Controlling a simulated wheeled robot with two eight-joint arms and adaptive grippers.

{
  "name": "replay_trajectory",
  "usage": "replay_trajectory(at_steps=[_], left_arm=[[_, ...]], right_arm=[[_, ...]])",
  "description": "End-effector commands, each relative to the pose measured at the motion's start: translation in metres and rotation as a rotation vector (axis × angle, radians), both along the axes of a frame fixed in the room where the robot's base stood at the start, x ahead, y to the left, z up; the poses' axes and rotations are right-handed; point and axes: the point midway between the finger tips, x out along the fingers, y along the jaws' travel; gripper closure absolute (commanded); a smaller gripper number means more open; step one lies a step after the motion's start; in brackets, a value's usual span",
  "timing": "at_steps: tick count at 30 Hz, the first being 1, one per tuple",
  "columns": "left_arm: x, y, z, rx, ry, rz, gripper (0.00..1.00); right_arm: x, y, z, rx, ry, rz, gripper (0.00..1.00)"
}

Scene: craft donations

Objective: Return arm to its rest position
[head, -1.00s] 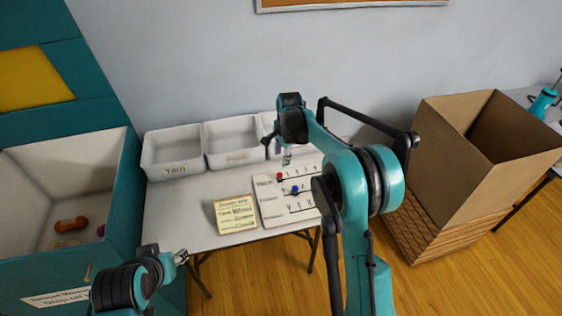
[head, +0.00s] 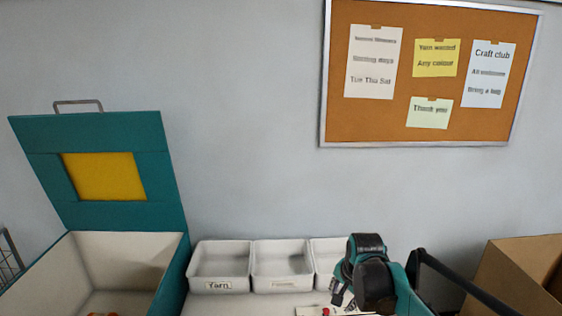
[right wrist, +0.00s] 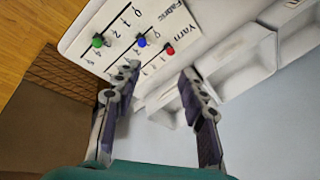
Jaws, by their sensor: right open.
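My right arm shows at the bottom right of the head view, with its gripper (head: 342,294) low in front of the third white bin. In the right wrist view, the two fingers of this gripper (right wrist: 160,74) are spread apart with nothing between them. Beyond the fingertips lies a white counting board (right wrist: 118,18) with rows marked Fabric and Yarn and green, blue and red beads. Only a sliver of this board shows in the head view. My left gripper is out of view.
White bins, including one labelled Yarn (head: 219,286), stand against the wall. A teal drop-off box (head: 173,262) with its lid raised is at left. A cardboard box (head: 515,275) is at right. A corkboard (head: 375,120) hangs above. The wall area between is clear.

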Motion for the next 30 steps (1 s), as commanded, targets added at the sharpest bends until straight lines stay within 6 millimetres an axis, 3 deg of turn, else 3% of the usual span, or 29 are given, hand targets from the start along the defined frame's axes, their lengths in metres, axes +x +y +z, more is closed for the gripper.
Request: replay_trajectory(at_steps=[1,7,15,21,30], left_arm=[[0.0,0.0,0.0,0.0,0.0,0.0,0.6],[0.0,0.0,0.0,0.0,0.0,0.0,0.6],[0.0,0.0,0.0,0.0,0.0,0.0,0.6],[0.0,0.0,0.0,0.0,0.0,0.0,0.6],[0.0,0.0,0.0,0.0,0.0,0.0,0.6]], right_arm=[[-0.022,0.0,0.008,-0.023,-0.023,0.056,0.58],[-0.1,-0.002,0.023,-0.138,-0.116,0.304,0.58],[-0.193,-0.005,0.003,-0.32,-0.225,0.611,0.58],[-0.226,-0.006,-0.016,-0.411,-0.268,0.743,0.58],[-0.232,-0.006,-0.021,-0.434,-0.278,0.775,0.58]])
